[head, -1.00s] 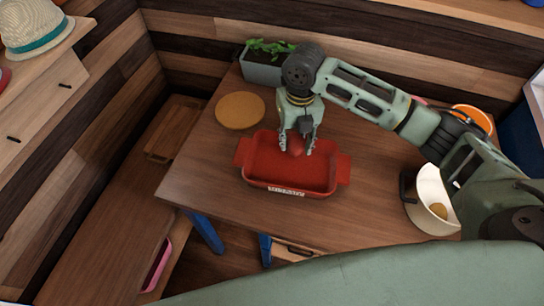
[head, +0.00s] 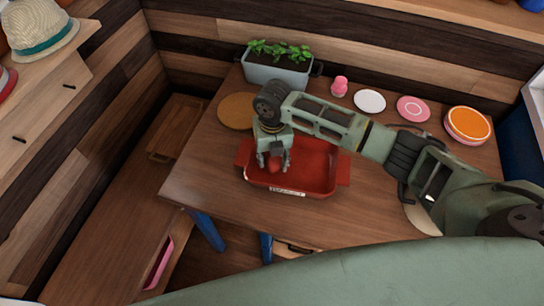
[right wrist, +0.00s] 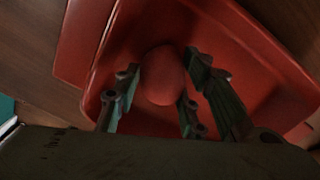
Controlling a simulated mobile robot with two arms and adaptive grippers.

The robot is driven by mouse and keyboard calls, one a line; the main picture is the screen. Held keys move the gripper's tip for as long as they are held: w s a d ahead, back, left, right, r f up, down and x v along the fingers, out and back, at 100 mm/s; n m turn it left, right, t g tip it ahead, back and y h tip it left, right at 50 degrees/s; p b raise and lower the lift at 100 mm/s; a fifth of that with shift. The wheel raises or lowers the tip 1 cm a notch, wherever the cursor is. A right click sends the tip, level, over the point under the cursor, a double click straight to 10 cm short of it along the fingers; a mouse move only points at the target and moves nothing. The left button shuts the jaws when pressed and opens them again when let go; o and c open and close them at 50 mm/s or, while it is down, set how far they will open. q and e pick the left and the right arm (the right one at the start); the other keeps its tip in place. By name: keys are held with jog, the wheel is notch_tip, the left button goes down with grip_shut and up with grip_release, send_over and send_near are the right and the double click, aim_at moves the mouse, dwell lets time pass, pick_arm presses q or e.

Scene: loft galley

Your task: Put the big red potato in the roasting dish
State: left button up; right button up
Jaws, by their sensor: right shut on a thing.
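The red roasting dish (head: 318,168) sits on the wooden table, and its floor and walls fill much of the right wrist view (right wrist: 245,50). My right gripper (head: 274,167) is over the left part of the dish, pointing down. It is shut on the red potato (right wrist: 164,76), which shows between the fingers in the right wrist view and as a small red patch in the head view (head: 275,165). The potato is within the dish's outline; I cannot tell whether it touches the floor. My left gripper is not in view.
My right arm mostly hides a pale pot (head: 420,220) at right.

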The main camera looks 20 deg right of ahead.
aim_at(273, 158)
jog(key=shift+f, duration=0.15)
jog(key=o, duration=1.2)
notch_tip(273, 158, up, 12)
jog(key=shift+d+r+b, duration=0.1)
jog(key=shift+r+b, duration=0.1)
jog(key=shift+b, duration=0.25)
jog(key=shift+f, duration=0.1)
